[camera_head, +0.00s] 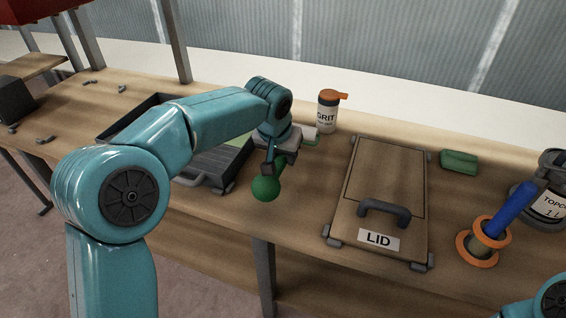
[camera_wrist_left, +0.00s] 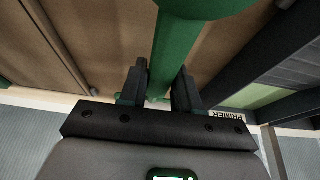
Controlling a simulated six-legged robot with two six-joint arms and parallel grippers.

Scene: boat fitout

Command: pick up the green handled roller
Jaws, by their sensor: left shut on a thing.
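The green handled roller shows its round green handle end (camera_head: 265,188) below my left gripper (camera_head: 273,158) in the head view. A pale roller sleeve (camera_head: 305,133) with a green end shows just behind the gripper. In the left wrist view, the green handle (camera_wrist_left: 177,45) runs between the two fingers of my left gripper (camera_wrist_left: 160,88), which is shut on it. The handle is above the bench near its front edge; I cannot tell whether the sleeve touches the bench. My right gripper is not in view; only a bit of teal arm shows at the lower right.
A dark tray (camera_head: 187,180) lies behind and left of the gripper. A GRIT bottle (camera_head: 327,112) stands behind it. A wooden LID board (camera_head: 365,200) with a handle lies right. A green block (camera_head: 459,162), an orange-flanged spool (camera_head: 478,250) and a TOPCOAT can (camera_head: 548,203) stand further right.

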